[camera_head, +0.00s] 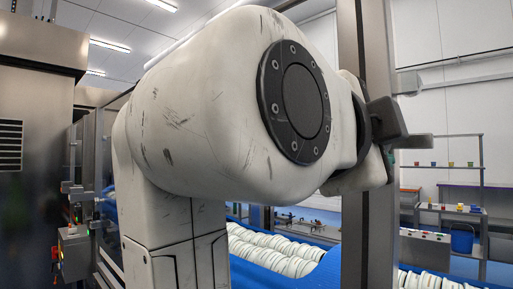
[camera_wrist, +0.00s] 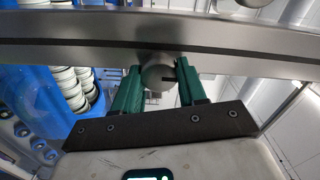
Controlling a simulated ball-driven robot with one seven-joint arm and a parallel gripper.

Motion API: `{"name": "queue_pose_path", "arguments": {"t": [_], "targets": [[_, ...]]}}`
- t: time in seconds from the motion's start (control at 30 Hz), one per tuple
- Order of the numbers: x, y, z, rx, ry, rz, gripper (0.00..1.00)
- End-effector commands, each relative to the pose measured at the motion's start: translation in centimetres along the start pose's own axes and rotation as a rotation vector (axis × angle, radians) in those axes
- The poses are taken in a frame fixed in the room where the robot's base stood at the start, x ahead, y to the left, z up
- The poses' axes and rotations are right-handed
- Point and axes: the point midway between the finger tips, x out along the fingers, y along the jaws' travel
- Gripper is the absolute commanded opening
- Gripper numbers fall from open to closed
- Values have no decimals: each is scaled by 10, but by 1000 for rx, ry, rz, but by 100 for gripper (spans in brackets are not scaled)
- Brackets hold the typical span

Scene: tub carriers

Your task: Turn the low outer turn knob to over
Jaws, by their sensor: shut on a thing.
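In the wrist view, a round grey turn knob (camera_wrist: 156,79) with a dark mark on its face sits at the lower edge of a long metal rail (camera_wrist: 70,38). My gripper (camera_wrist: 159,73) has green fingers, one on each side of the knob, and is shut on it. Where the mark points against any scale cannot be told, as no labels are legible.
The wrist view shows stacked white tubs (camera_wrist: 68,80) beside blue guides at left. In the head view, rows of tubs (camera_head: 280,258) lie in a blue carrier behind my arm. A steel post (camera_head: 378,240) stands close at right, and shelves (camera_head: 455,165) stand farther back.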

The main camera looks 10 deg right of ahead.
Motion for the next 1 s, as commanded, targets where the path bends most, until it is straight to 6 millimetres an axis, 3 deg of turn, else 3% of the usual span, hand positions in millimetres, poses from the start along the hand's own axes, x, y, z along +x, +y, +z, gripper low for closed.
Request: {"name": "queue_pose_path", "arguments": {"t": [0.4,0.43,0.6,0.7,1.0], "targets": [[1,-1,-2,11,4,-2,11],[1,-1,-2,11,4,-2,44],[1,-1,-1,9,3,-1,60],[1,0,-1,8,2,0,67],[-5,0,0,7,0,0,67]]}}
